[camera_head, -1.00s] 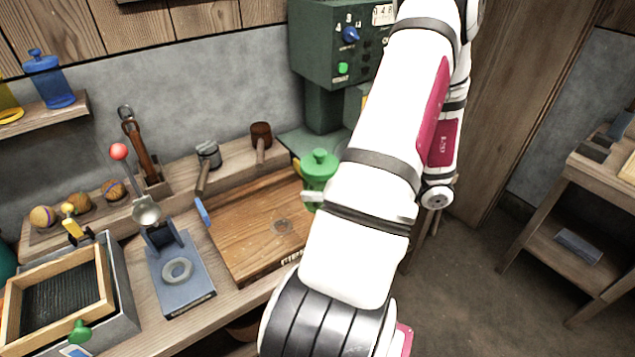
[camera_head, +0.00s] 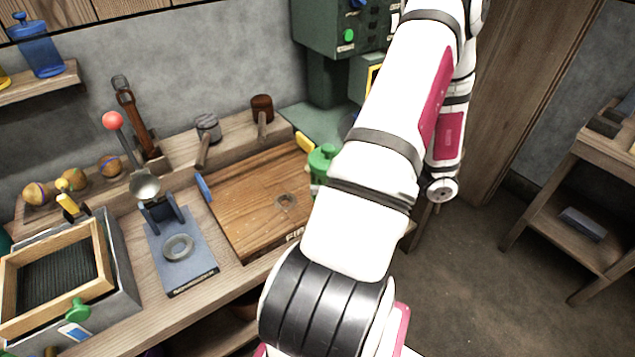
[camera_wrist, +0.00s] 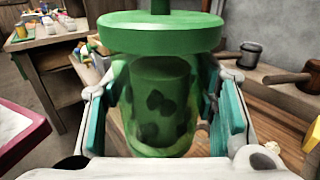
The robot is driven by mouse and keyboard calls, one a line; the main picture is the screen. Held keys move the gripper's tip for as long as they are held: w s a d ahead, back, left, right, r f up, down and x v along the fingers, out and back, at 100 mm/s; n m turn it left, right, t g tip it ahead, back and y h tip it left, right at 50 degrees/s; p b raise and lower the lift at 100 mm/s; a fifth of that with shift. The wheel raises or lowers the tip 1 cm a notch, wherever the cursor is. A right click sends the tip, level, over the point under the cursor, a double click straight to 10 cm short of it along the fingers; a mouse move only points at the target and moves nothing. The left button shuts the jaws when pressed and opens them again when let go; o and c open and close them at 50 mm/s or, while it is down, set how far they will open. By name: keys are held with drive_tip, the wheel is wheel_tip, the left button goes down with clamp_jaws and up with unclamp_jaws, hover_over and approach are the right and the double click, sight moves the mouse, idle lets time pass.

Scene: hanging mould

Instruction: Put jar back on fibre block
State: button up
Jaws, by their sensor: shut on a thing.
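The green, see-through jar (camera_head: 321,160) with a knobbed lid is partly hidden behind my arm in the head view. In the wrist view the jar (camera_wrist: 160,110) stands upright between the teal finger pads of my gripper (camera_wrist: 163,120), which is shut on it. Dark shapes show inside the jar. The fibre block (camera_head: 245,205) is a flat wooden slab on the bench, with partly hidden lettering on its front edge. A small round mark (camera_head: 285,202) shows on its top. The jar appears at the block's right side; its height above it cannot be told.
A blue-grey stand with a ring (camera_head: 179,247) is left of the block. Mallets (camera_head: 262,112) lie on the ledge behind. A green machine (camera_head: 325,75) stands at the back. A framed tray (camera_head: 55,265) is at the front left. A shelf unit (camera_head: 590,200) stands right.

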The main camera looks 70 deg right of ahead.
drive_tip(key=w+f+b, duration=0.6)
drive_tip(key=f+b, duration=0.2)
drive_tip(key=b, duration=0.4)
hover_over(271, 186)
drive_tip(key=shift+s+a+f+n+y, duration=0.2)
drive_tip(key=shift+s+f+n+y, duration=0.1)
drive_tip(key=shift+f, duration=0.25)
drive_tip(key=shift+w+d+f+b, duration=0.1)
drive_tip(key=shift+w+f+b, duration=0.05)
drive_tip(key=shift+f, duration=0.75)
drive_tip(key=shift+w+d+f+b, duration=0.1)
drive_tip(key=shift+f+b, duration=0.05)
drive_tip(key=shift+f, duration=0.7)
drive_tip(key=shift+f, duration=0.15)
drive_tip(key=o, duration=1.5)
